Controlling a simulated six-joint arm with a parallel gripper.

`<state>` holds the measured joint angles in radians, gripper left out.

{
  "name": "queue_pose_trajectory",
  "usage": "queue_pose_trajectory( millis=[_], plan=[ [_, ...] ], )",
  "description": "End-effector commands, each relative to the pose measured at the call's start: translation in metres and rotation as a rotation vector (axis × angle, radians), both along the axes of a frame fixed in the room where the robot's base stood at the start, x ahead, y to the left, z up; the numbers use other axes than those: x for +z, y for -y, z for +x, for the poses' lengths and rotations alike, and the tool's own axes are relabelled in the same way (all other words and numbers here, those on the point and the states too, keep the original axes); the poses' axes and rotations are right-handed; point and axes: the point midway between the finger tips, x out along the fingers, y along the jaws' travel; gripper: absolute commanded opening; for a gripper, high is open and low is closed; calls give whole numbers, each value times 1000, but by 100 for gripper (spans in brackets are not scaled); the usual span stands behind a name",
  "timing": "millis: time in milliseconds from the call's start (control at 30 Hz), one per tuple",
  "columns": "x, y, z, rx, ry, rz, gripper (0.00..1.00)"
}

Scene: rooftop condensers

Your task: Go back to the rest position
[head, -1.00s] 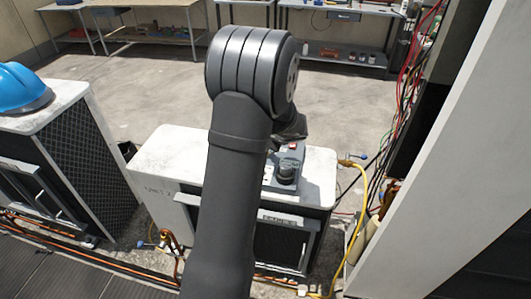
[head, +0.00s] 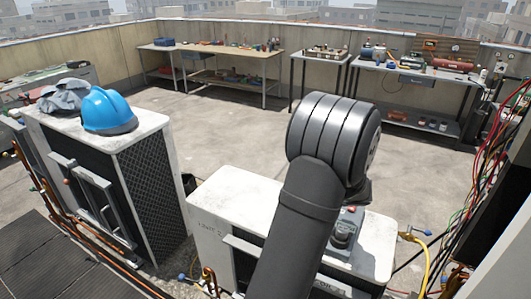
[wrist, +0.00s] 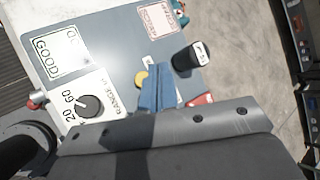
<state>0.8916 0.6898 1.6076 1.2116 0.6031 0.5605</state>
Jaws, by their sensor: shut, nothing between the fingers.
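In the wrist view my gripper (wrist: 158,88) shows as two narrow blue fingers lying together, with nothing between them. They point over a grey panel (wrist: 112,45) with a GOOD label, a dial marked 20 and 60, a yellow button and a black knob (wrist: 188,57). Whether the fingers touch the panel I cannot tell. In the head view my arm (head: 300,205) rises over the middle condenser and hides my gripper. A small grey box with a dark knob (head: 344,232) stands on that condenser, just right of my arm.
The middle condenser (head: 230,190) has a pale top. The left condenser (head: 150,125) carries a blue helmet (head: 107,110) and a grey cloth (head: 65,97). A yellow hose (head: 426,262) and loose wires (head: 495,150) are at right. Workbenches (head: 225,55) line the back wall; the floor between is clear.

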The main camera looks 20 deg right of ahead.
Motion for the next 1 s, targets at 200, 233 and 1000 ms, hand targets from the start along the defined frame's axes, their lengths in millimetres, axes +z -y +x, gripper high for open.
queue_pose_trajectory(
  millis=[200, 233, 1000],
  plan=[
    [15, 0, 0, 1, 3, -5, 0],
    [20, 0, 0, 1, 2, -4, 0],
    [43, 0, 0, 1, -1, 1, 0]
  ],
)
